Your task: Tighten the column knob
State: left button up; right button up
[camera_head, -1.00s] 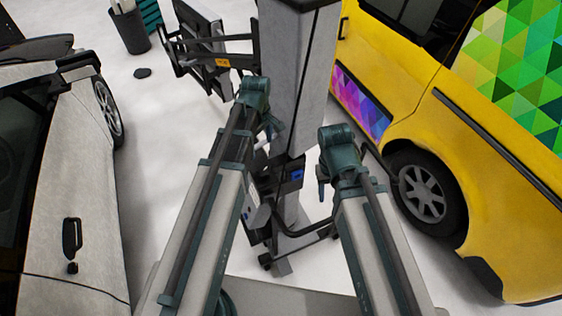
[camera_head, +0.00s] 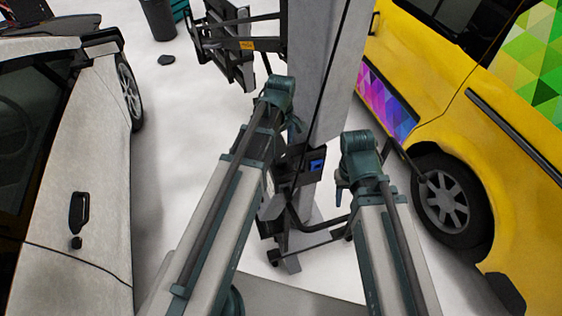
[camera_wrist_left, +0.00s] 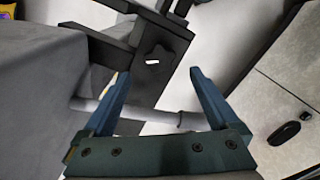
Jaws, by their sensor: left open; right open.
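The tall grey column (camera_head: 325,75) stands ahead of my arms, with a black bracket (camera_head: 312,160) bearing a blue patch low on it. In the left wrist view, my left gripper (camera_wrist_left: 155,88) is open and empty, its two blue fingers spread. My right gripper (camera_head: 340,195) shows only partly, right of the column.
A white car (camera_head: 80,170) stands at left and a yellow van (camera_head: 450,90) with coloured triangles at right. A dark bracket frame (camera_head: 225,40) is behind the column. A dark bin (camera_head: 158,18) stands far back.

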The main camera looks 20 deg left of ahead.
aim_at(281, 158)
pick_arm(q)
notch_tip(281, 158, down, 6)
jog(key=b, duration=0.5)
jog(key=shift+f, duration=0.15)
jog(key=c, duration=1.4)
